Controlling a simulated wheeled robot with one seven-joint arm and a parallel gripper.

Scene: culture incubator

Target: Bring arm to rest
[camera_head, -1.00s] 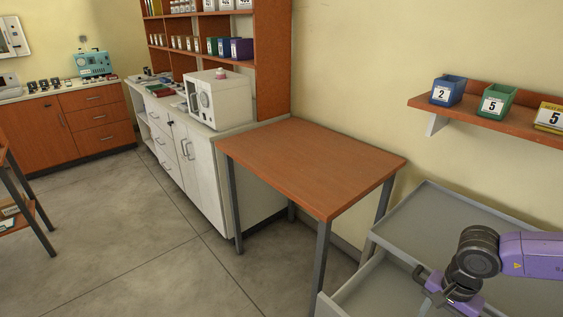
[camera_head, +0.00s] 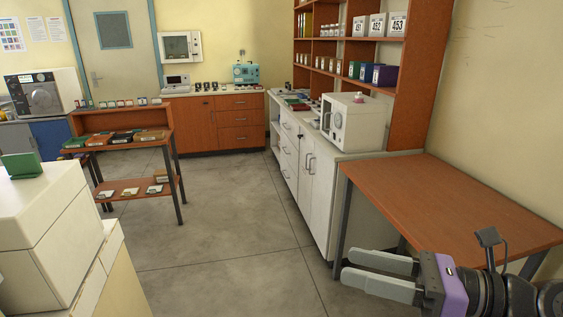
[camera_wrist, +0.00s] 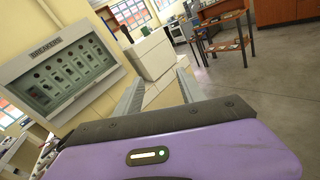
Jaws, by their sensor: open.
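My gripper (camera_head: 378,276) shows at the lower right of the head view, its two grey fingers apart and pointing left, with nothing between them. It is in front of the near left end of the wooden table (camera_head: 450,200), and I cannot tell how high it is. In the wrist view my gripper (camera_wrist: 160,88) shows its two fingers spread and empty beyond the purple housing.
A white incubator-like box (camera_head: 353,122) stands on the white counter (camera_head: 310,165). A shelf table (camera_head: 125,145) with small trays stands at left, near a white cabinet (camera_head: 45,235). A breaker panel (camera_wrist: 65,72) shows in the wrist view. The middle floor is clear.

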